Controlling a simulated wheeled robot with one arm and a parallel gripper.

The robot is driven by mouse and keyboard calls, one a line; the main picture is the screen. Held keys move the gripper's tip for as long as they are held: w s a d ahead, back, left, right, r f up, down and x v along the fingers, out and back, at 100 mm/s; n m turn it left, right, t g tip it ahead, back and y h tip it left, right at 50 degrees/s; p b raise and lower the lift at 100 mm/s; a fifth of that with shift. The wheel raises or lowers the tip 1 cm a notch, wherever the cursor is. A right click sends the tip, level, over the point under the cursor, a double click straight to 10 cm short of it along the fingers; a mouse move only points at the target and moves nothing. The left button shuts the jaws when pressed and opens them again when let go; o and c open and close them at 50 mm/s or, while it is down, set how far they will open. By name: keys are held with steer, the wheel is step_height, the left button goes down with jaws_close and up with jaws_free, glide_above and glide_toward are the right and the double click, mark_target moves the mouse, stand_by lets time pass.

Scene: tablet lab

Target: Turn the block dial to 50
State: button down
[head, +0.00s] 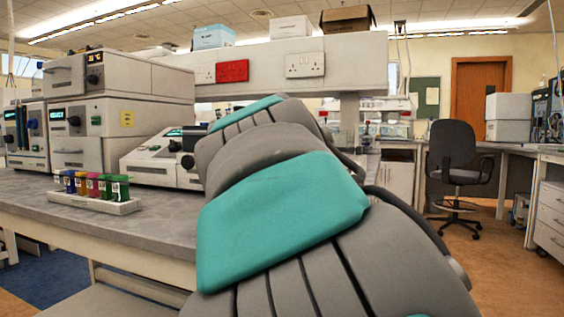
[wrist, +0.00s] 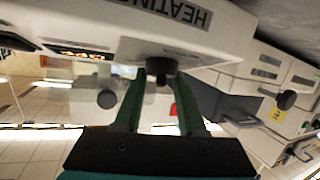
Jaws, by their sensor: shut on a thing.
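In the wrist view, which is tilted and nearly upside down, a white unit (wrist: 225,42) carries the word "HEATING". A dark round dial (wrist: 161,66) sits on its front, beside a small amber display (wrist: 78,52) whose digits I cannot read. My gripper (wrist: 160,76) has its two green fingers on either side of this dial, shut on it at the tips. The dial's pointer and scale marks cannot be made out. In the head view my own arm hides the gripper and the dial.
In the head view, stacked white instruments (head: 122,105) stand on the grey bench (head: 165,215) at left. A low unit with knobs (head: 145,165) is beside my arm. A rack of coloured vials (head: 122,207) is near the front edge. A chair (head: 455,165) stands at right.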

steer(key=shift+f, duration=0.15)
steer(key=c, duration=0.8)
jaws_free()
steer(key=shift+y, duration=0.3)
